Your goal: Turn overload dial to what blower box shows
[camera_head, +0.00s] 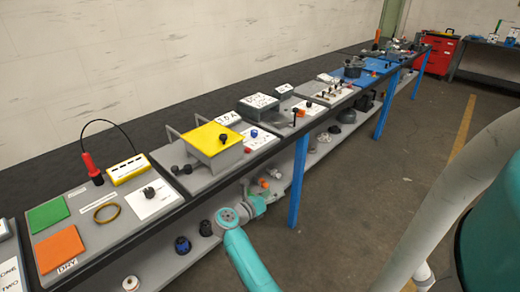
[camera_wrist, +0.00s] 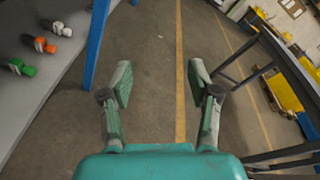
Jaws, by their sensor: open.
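I cannot tell which dial is the overload dial or which box is the blower box. A black knob on a white plate (camera_head: 149,192) sits at the near end of the bench. A yellow-topped grey box (camera_head: 211,138) with a black knob stands beyond it. White cards with black lettering, one reading like "10A" (camera_head: 228,118), lie behind it; the small print is unreadable. A dark box with a white label (camera_head: 258,102) stands further along. My gripper (camera_wrist: 160,83) is open and empty over bare floor, apart from every dial. In the head view my teal arm is low beside the bench front.
The long bench has a black edge, blue legs (camera_head: 299,180) and a lower shelf (camera_head: 165,268) with loose parts. Green, orange (camera_wrist: 45,46) and white-ended parts lie on the shelf. A red plug (camera_head: 91,168) and green (camera_head: 47,214) and orange (camera_head: 58,250) pads are near left. Floor is clear.

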